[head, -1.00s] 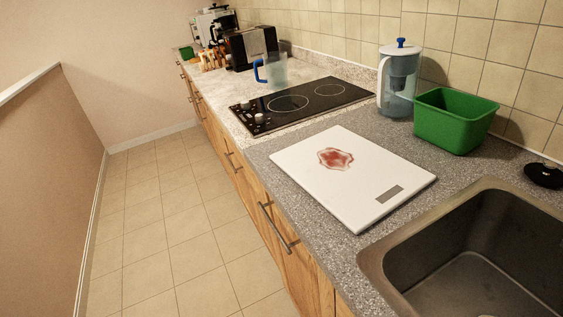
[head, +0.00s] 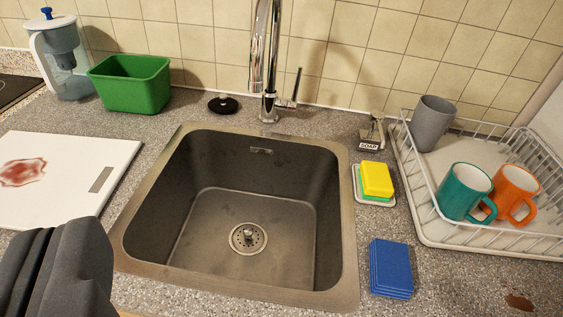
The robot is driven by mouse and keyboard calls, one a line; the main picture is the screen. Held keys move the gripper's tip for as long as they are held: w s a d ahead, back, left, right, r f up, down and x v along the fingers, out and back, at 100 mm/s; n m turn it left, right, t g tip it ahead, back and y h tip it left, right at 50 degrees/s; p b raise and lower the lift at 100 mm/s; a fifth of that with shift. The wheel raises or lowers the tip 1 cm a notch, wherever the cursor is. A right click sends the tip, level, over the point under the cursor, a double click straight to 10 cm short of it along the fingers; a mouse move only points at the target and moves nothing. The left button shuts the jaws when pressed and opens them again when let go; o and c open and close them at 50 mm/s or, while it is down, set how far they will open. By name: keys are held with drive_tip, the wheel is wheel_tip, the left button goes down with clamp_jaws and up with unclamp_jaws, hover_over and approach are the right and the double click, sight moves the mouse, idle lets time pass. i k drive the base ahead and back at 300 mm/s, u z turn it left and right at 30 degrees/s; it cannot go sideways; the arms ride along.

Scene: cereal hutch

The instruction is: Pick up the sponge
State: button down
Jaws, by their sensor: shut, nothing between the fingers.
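A sponge (head: 376,179), yellow on top with green beneath, lies on a small white dish (head: 360,199) on the counter, just right of the sink. My gripper (head: 62,238) is dark grey and shows at the lower left of the picture, in front of the white cutting board. It is shut and empty, well to the left of the sponge, with the sink between them. Its lower part is cut off by the picture's edge.
The sink (head: 128,229) is empty, with a tall chrome tap (head: 265,60) behind it. A soap bottle (head: 372,135) stands behind the sponge. Blue folded cloths (head: 390,268) lie in front of it. A dish rack (head: 425,225) with mugs stands to the right. A green bin (head: 130,85) is at the left.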

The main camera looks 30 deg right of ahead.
sight(375, 184)
drive_tip(key=u, duration=0.05)
drive_tip(key=k, duration=1.05)
drive_tip(key=z, duration=0.85)
drive_tip(key=i, duration=1.55)
drive_tip(key=u, duration=0.15)
